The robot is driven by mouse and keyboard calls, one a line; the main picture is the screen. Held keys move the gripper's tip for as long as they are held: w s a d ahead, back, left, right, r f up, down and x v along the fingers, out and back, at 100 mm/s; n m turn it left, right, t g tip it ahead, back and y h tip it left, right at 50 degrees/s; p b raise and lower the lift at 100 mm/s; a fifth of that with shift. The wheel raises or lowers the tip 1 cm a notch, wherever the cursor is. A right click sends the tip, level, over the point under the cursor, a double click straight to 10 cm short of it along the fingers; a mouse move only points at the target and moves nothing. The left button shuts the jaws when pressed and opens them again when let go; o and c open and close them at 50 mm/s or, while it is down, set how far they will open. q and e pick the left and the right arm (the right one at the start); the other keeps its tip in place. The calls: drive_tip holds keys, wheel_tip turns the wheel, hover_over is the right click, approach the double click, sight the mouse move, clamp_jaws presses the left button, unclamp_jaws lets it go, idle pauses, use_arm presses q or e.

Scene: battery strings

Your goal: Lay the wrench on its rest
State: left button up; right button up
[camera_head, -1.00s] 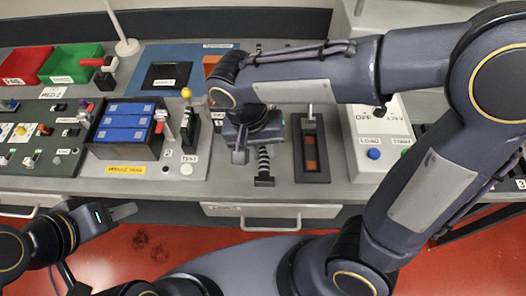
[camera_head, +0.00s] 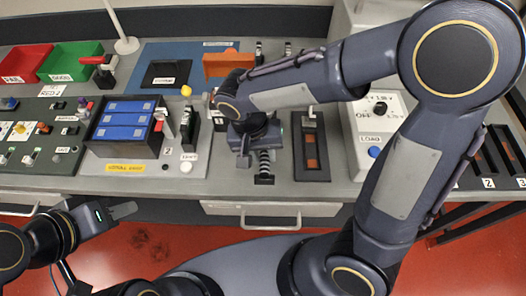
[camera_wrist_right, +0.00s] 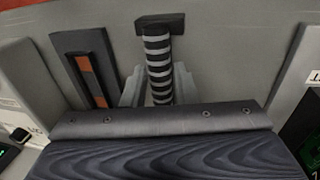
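The wrench shows as a black-and-grey striped handle with a black end block (camera_head: 264,163). It points toward the bench's front edge in the head view and stands upright in the right wrist view (camera_wrist_right: 158,68). My right gripper (camera_head: 262,148) is over it from above, and in the wrist view its two pale fingers (camera_wrist_right: 159,85) close in on both sides of the handle. The wrench's far part is hidden under my gripper and arm. I cannot make out the rest for certain. My left gripper (camera_head: 124,211) is in front of the bench, away from the wrench.
A dark tray with orange pieces (camera_head: 311,150) lies just right of the wrench. A test stand with a yellow knob (camera_head: 188,125) and a blue battery module (camera_head: 125,125) are to the left.

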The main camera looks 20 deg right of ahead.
drive_tip(key=o, duration=0.3)
drive_tip(key=shift+r, duration=0.15)
drive_tip(key=shift+r, duration=0.25)
wheel_tip(320, 180, up, 11)
drive_tip(key=a, duration=0.2)
drive_tip(key=s+d+f+n+t+y, duration=0.1)
drive_tip(key=s+d+f+t+y, duration=0.1)
drive_tip(key=s+d+t+y, duration=0.4)
drive_tip(key=s+d, duration=0.4)
drive_tip(key=d, duration=0.3)
drive_tip(key=shift+s+f+n+p, duration=0.2)
drive_tip(key=shift+f+n+p, duration=0.1)
drive_tip(key=shift+p, duration=0.1)
idle(0.5)
